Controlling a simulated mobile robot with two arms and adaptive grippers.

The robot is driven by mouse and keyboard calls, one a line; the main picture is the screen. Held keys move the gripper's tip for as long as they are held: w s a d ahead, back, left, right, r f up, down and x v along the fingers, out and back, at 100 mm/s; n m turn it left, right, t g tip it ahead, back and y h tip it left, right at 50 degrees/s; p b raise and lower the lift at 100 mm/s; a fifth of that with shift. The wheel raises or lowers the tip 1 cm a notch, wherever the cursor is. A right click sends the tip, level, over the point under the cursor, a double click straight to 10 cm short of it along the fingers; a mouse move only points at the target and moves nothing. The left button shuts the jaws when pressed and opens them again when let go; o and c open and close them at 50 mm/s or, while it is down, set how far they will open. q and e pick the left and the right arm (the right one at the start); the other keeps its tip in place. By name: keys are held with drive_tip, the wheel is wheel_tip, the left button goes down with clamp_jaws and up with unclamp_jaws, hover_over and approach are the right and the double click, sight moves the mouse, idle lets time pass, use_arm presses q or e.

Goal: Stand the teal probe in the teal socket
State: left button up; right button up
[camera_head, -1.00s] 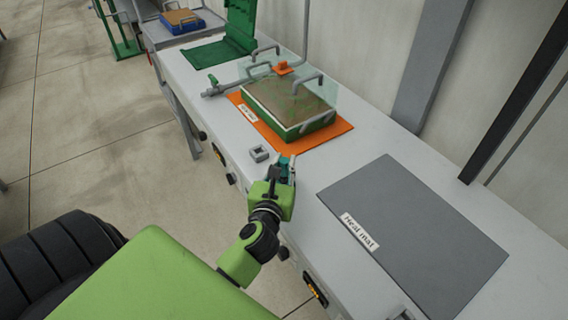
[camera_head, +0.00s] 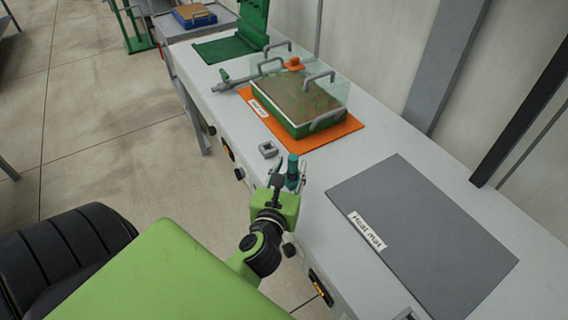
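The teal probe (camera_head: 293,163) stands roughly upright near the front edge of the white bench, just right of a small grey block. My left gripper (camera_head: 288,175) is close to it, on the near side. Its fingers look spread wider than the probe, one to each side. The lower end of the probe is hidden by the fingers, and I cannot tell the teal socket apart there, nor whether the probe is seated in it. My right gripper is not in view.
The small grey block (camera_head: 268,149) with a dark opening sits just left of the probe. Behind it a green tray (camera_head: 322,125) with a clear cover rests on an orange mat (camera_head: 345,128). A grey heat mat (camera_head: 425,220) lies to the right, with bare bench between.

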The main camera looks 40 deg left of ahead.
use_arm(q)
drive_tip(key=b+v, duration=0.1)
drive_tip(key=v, duration=0.7)
drive_tip(key=shift+b, duration=0.35)
drive_tip(key=shift+s+d, duration=0.1)
